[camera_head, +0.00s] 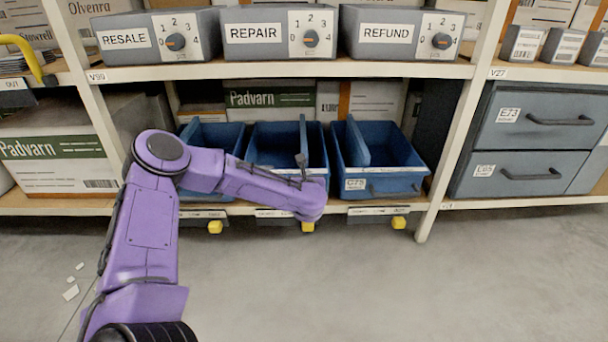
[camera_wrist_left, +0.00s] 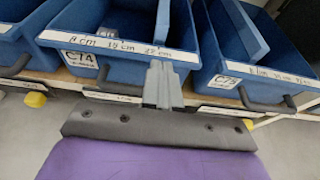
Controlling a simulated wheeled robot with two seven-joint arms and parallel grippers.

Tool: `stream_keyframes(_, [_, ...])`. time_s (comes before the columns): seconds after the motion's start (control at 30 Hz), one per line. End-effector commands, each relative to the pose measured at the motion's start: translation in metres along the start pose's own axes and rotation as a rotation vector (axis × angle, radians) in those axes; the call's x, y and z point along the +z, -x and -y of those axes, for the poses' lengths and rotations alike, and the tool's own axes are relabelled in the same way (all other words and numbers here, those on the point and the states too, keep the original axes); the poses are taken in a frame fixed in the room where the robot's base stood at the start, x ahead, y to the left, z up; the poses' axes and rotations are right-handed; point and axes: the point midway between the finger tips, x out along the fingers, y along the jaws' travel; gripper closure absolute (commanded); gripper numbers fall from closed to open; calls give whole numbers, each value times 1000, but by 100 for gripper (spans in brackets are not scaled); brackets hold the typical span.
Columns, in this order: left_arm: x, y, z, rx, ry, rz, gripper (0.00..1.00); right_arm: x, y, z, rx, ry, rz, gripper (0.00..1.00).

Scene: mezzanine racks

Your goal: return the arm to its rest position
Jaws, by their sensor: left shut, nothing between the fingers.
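My left arm (camera_head: 149,225) is purple and reaches from the lower left toward the lower shelf. Its left gripper (camera_head: 301,160) is at the front of the middle blue bin (camera_head: 262,157). In the left wrist view the grey fingers (camera_wrist_left: 161,68) are together, with nothing between them. They overlap the front rim of the bin labelled C74; whether they touch it I cannot tell. My right gripper is not in view.
The blue bin labelled C75 (camera_head: 384,183) stands to the right, and another blue bin (camera_head: 207,132) is partly hidden behind my arm. Grey dial boxes labelled RESALE (camera_head: 118,55), REPAIR (camera_head: 264,52) and REFUND (camera_head: 385,52) sit above.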

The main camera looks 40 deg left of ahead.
Motion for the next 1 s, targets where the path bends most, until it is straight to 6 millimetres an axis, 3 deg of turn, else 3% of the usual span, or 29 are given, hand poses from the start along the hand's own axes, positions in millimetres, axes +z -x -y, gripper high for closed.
stream_keyframes(0.13, [0,16,0,0,-1,-2,100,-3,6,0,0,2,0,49])
stream_keyframes(0.43, [-2,18,0,2,-18,-2,100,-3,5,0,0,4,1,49])
stream_keyframes(0.57, [-5,20,4,-20,-258,-8,100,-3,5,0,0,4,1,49])
stream_keyframes(0.67, [-39,44,23,-126,-700,-37,100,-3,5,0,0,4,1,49])
stream_keyframes(0.73, [-90,76,42,-256,-1120,-42,100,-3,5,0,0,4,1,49])
stream_keyframes(0.8, [-144,110,48,-391,-1493,-35,100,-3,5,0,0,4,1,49])
stream_keyframes(0.87, [-189,141,43,-513,-1785,-21,100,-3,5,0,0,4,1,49])
stream_keyframes(0.9, [-217,161,35,-596,-1963,-7,100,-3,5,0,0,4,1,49])
stream_keyframes(1.0, [-275,208,5,-802,-2333,30,100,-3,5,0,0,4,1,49])
